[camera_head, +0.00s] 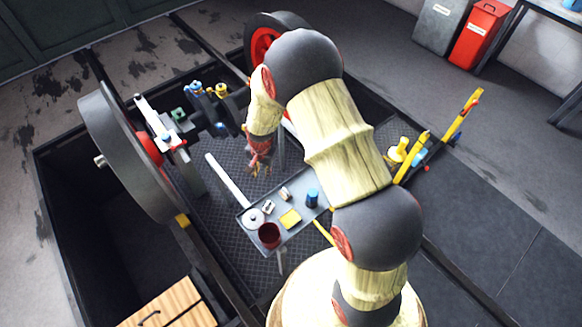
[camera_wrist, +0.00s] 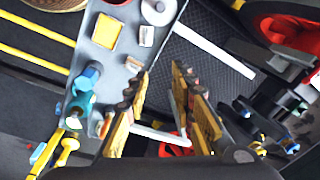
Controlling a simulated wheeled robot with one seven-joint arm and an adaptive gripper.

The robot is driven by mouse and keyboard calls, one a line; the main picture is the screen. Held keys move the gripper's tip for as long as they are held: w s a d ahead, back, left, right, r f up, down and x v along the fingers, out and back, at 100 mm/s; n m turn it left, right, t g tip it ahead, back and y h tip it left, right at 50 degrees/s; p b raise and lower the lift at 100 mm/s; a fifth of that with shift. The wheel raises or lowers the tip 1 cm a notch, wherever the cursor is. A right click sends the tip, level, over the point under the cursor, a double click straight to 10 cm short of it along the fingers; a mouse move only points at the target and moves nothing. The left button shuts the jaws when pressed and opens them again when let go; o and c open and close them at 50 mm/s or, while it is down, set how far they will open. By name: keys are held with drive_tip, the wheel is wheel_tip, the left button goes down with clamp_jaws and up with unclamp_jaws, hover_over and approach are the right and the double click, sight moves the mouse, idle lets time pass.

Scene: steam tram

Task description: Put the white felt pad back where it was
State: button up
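My gripper (camera_head: 259,166) hangs over the dark grated floor, beyond the grey tray (camera_head: 245,232). In the wrist view its two fingers (camera_wrist: 164,88) are spread apart with nothing held between them. A pale round disc (camera_head: 253,217) with a small dark centre lies at the tray's left end; it also shows in the wrist view (camera_wrist: 158,11). It may be the white felt pad, but I cannot tell for sure. Two small pale blocks, one nearer the disc (camera_head: 269,207) and one farther along (camera_head: 285,194), lie on the tray.
The tray also holds a dark red cup (camera_head: 269,236), a yellow square (camera_head: 290,219) and a blue cylinder (camera_head: 312,197). A long white bar (camera_head: 228,180) lies beside it. A large wheel (camera_head: 130,150) and an assembly with coloured knobs (camera_head: 200,105) stand left of my gripper.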

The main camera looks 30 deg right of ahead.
drive_tip(key=s+r+n+t, duration=0.15)
drive_tip(key=s+r, duration=0.25)
drive_tip(key=r, duration=1)
drive_tip(key=s+r+n+t, duration=0.1)
drive_tip(key=s+r+n, duration=0.25)
drive_tip(key=r, duration=1.05)
drive_tip(key=s+r+n+t, duration=0.1)
drive_tip(key=s+r+n, duration=0.1)
drive_tip(key=s+r, duration=0.3)
drive_tip(key=s+r+n, duration=0.2)
drive_tip(key=s+r, duration=0.4)
drive_tip(key=s, duration=0.7)
drive_tip(key=shift+s+n+t, duration=0.3)
drive_tip(key=shift+t, duration=0.05)
drive_tip(key=shift+r, duration=0.15)
